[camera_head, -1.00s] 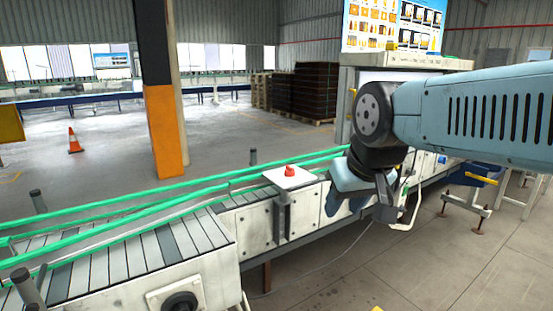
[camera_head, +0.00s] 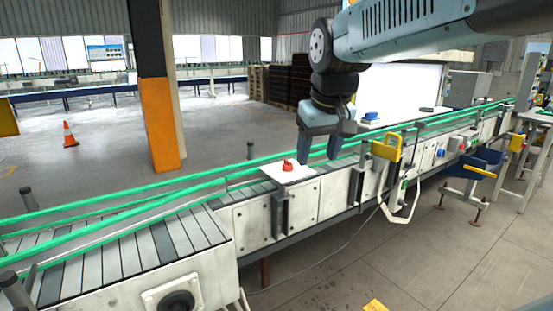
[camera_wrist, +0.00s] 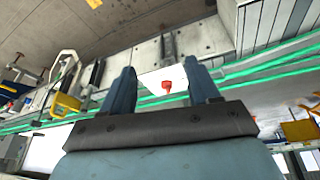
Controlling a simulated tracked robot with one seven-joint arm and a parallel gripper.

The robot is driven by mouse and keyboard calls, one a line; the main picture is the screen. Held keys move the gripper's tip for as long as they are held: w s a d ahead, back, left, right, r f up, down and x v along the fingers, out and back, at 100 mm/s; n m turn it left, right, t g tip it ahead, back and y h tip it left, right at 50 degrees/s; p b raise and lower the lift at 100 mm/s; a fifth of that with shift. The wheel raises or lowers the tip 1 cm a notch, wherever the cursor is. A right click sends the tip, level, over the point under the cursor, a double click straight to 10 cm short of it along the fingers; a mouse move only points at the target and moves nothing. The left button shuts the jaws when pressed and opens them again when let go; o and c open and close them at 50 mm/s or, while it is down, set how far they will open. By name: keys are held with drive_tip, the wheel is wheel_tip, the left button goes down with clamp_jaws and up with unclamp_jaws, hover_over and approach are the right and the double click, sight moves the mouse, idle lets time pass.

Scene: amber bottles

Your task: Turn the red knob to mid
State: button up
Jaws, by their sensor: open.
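The red knob (camera_head: 288,165) sits on a white square plate (camera_head: 275,172) at the near side of the conveyor in the head view. My gripper (camera_head: 318,157) is just to the right of the knob and above the plate, fingers pointing down and apart, with nothing between them. In the wrist view the red knob (camera_wrist: 167,86) shows beyond the open fingers, in the gap between them, with the white plate (camera_wrist: 152,80) around it. The fingers do not touch the knob in the wrist view. The knob's pointer setting is too small to read.
Green guide rails (camera_head: 130,208) run along the conveyor (camera_head: 140,245) behind the plate. A black knob (camera_head: 177,301) is at the front left.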

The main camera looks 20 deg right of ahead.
drive_tip(key=w+r+g, duration=0.2)
drive_tip(key=w+r, duration=0.1)
drive_tip(key=w, duration=0.7)
drive_tip(key=n+g, duration=0.2)
hover_over(288, 165)
drive_tip(key=f, duration=0.8)
drive_tip(key=w+f, duration=0.1)
drive_tip(key=f, duration=0.4)
drive_tip(key=shift+d, duration=0.1)
drive_tip(key=shift+c, duration=0.2)
drive_tip(key=c, duration=1)
drive_tip(key=shift+n, duration=0.4)
drive_tip(key=o, duration=1)
